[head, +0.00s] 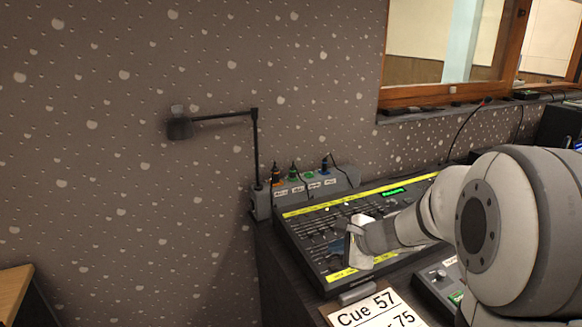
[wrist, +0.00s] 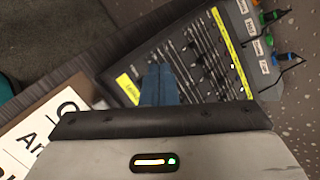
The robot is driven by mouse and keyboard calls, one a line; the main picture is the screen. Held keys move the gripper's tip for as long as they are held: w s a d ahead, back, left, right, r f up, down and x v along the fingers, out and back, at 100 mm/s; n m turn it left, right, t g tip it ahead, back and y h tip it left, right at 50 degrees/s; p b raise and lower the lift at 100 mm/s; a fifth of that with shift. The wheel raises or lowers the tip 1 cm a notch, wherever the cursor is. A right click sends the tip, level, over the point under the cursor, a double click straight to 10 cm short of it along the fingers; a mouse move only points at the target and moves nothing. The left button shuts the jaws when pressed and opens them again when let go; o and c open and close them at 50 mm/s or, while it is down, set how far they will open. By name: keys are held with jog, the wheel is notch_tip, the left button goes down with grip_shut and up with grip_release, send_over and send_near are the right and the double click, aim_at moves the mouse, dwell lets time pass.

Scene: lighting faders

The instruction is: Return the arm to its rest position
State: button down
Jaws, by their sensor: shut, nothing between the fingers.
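My gripper (head: 356,246) reaches in from the right in the head view, over the near left part of the lighting console (head: 290,233). In the wrist view the closed blue-grey fingers of my gripper (wrist: 160,72) point at the console's fader panel (wrist: 205,50), with nothing between them. Whether the fingertips touch the panel I cannot tell. My gripper and arm hide part of the console in the head view.
A cue card (head: 372,312) reading "Cue 57" lies in front of the console. A black lamp (head: 256,150) and a grey socket box (head: 335,182) with coloured plugs stand behind it. A smaller control box (head: 437,276) sits under my arm. A window (head: 440,45) is at upper right.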

jog(key=s+r+n+g+h+p, duration=0.2)
jog(key=s+r+n+h+p, duration=0.1)
jog(key=s+n, duration=0.6)
jog(key=s+d+r+n+g+h+p, duration=0.1)
jog(key=s+r+n+p, duration=0.5)
jog(key=s, duration=0.9)
notch_tip(320, 180, up, 2)
jog(key=n+g+h, duration=0.1)
jog(key=n+g, duration=0.1)
jog(key=n, duration=0.1)
jog(key=shift+s+h, duration=0.2)
jog(key=shift+h, duration=0.2)
jog(key=shift+d, duration=0.1)
